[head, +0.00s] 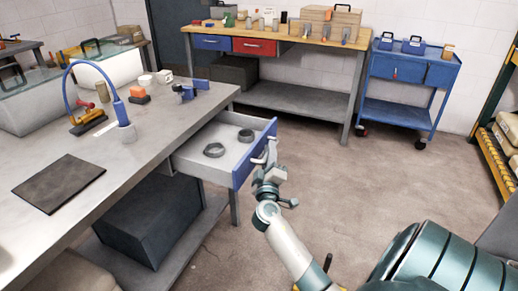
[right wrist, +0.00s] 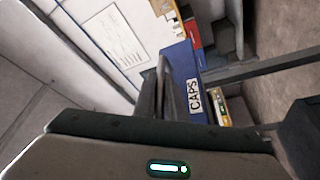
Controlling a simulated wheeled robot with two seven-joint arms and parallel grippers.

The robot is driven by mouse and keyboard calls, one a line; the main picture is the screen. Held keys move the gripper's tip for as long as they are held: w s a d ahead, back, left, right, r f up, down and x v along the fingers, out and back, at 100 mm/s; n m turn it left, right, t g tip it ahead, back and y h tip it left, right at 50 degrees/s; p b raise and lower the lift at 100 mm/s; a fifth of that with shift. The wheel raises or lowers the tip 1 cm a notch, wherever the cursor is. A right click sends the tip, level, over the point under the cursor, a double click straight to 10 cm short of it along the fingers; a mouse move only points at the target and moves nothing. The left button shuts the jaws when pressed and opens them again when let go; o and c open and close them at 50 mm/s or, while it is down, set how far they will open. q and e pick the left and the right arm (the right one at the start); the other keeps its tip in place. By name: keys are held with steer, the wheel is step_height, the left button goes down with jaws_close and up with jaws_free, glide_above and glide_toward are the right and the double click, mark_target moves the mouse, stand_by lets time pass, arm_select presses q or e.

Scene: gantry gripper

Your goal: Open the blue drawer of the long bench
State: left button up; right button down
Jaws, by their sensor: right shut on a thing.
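The long grey bench (head: 150,135) runs along the left in the head view. Its blue-fronted drawer (head: 241,174) stands pulled out, with the light inside showing and two dark grey rings (head: 214,150) (head: 246,135) lying in it. My right gripper (head: 269,158) is at the outer face of the drawer front, shut on the drawer's pale handle (head: 258,160). In the right wrist view the blue front (right wrist: 181,66) with a "CAPS" label lies just beyond my fingers (right wrist: 160,88); the handle is mostly hidden there. My left gripper is not in view.
On the bench lie a dark mat (head: 58,183), a blue hooked lamp (head: 123,112) and small tools. A dark box (head: 150,220) sits below. A wooden-topped bench (head: 275,42) and blue cart (head: 408,75) stand behind. Floor (head: 350,165) right of the drawer is clear.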

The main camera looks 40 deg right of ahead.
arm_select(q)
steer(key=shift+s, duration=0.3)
arm_select(e)
steer(key=shift+s+f, duration=0.1)
steer(key=shift+s, duration=0.05)
